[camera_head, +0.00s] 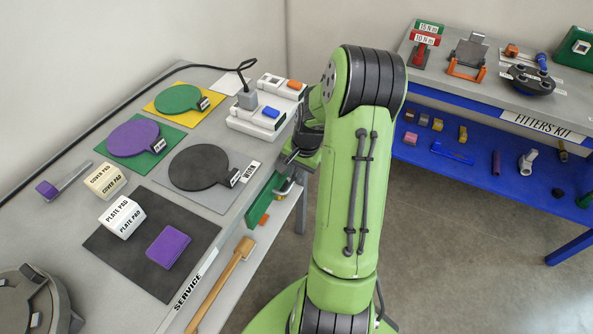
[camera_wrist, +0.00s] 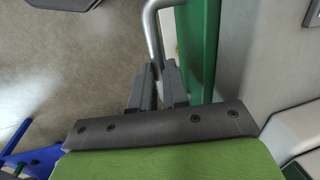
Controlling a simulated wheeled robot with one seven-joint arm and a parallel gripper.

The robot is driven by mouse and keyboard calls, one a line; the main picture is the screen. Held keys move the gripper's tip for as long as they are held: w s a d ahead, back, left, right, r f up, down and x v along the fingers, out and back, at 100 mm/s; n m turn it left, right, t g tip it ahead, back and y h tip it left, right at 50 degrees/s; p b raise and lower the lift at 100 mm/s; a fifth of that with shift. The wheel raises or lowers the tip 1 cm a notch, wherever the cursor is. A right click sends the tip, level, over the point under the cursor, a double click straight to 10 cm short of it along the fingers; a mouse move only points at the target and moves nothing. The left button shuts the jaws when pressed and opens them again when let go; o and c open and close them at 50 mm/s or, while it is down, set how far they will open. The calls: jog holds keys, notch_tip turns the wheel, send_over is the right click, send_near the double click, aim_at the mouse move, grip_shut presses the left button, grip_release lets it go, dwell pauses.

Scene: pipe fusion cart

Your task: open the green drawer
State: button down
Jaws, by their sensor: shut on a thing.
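The green drawer (camera_head: 262,198) shows as a green front under the right edge of the grey bench, with a grey bar handle (camera_head: 287,189). In the wrist view, the green front (camera_wrist: 205,45) stands upright beside the handle (camera_wrist: 153,32). My gripper (camera_wrist: 158,80) is shut on the handle, with the bar's end between its two dark fingers. In the head view my arm hides most of the gripper. I cannot tell from these frames whether the drawer stands out from the bench.
The bench top (camera_head: 50,215) holds round pads, label blocks and a white device (camera_head: 262,115). A blue-shelved table (camera_head: 480,165) stands at the right. Bare floor (camera_head: 430,260) lies between them.

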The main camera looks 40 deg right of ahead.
jog(key=s+d, duration=0.4)
jog(key=s, duration=0.6)
jog(key=s+d, duration=0.3)
jog(key=s, duration=0.8)
jog(key=shift+s+d, duration=0.2)
jog(key=shift+d, duration=0.15)
jog(key=c, duration=1.1)
grip_release()
jog(key=s+r+p, duration=0.1)
jog(key=r, duration=0.4)
jog(key=r+p, duration=0.2)
jog(key=r, duration=0.3)
jog(key=s+d+r+p, duration=0.1)
jog(key=r+p, duration=0.1)
jog(key=r, duration=0.3)
jog(key=shift+s+r, duration=0.25)
jog(key=shift+s, duration=0.1)
